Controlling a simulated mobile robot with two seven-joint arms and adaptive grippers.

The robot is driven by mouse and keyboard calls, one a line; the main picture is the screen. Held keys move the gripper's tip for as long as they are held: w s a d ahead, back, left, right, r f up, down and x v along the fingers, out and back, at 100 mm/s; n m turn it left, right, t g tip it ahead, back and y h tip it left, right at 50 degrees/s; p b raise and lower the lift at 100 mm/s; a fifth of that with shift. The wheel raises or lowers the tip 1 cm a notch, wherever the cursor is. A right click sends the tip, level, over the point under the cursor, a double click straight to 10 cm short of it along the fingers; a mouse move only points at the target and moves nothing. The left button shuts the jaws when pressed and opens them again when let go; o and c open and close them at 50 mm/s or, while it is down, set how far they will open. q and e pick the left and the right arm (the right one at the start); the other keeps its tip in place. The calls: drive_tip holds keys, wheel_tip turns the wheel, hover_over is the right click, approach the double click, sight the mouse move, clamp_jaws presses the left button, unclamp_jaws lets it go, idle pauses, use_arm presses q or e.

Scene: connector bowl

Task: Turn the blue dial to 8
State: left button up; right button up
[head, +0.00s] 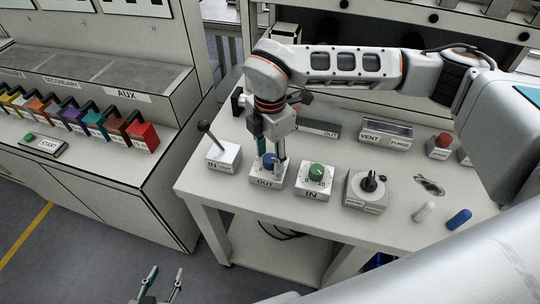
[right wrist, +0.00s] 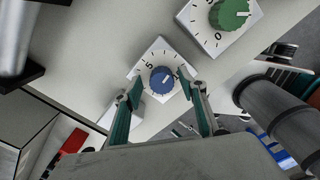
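The blue dial (head: 269,160) sits on a white box marked OUT (head: 266,180) on the table. It also shows in the right wrist view (right wrist: 162,80), with a scale around it and a 5 visible. A pale pointer mark shows on the dial, but I cannot read its exact setting. My right gripper (head: 270,158) points down over the dial. In the right wrist view its fingers (right wrist: 160,80) are open, one on each side of the dial, with gaps seen between fingers and dial. My left gripper (head: 163,276) is open and empty, low in the head view, away from the table.
A green dial (head: 316,171) marked IN stands close on the right. A lever box (head: 222,156) stands on the left. A black selector knob (head: 369,182), white and blue capsules (head: 459,219) and a VENT/PURGE box (head: 385,133) are further right.

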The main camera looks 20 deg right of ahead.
sight(270, 158)
drive_tip(key=shift+s, duration=0.1)
wheel_tip(270, 158, up, 12)
idle(0.7)
drive_tip(key=shift+f, duration=0.1)
idle(0.3)
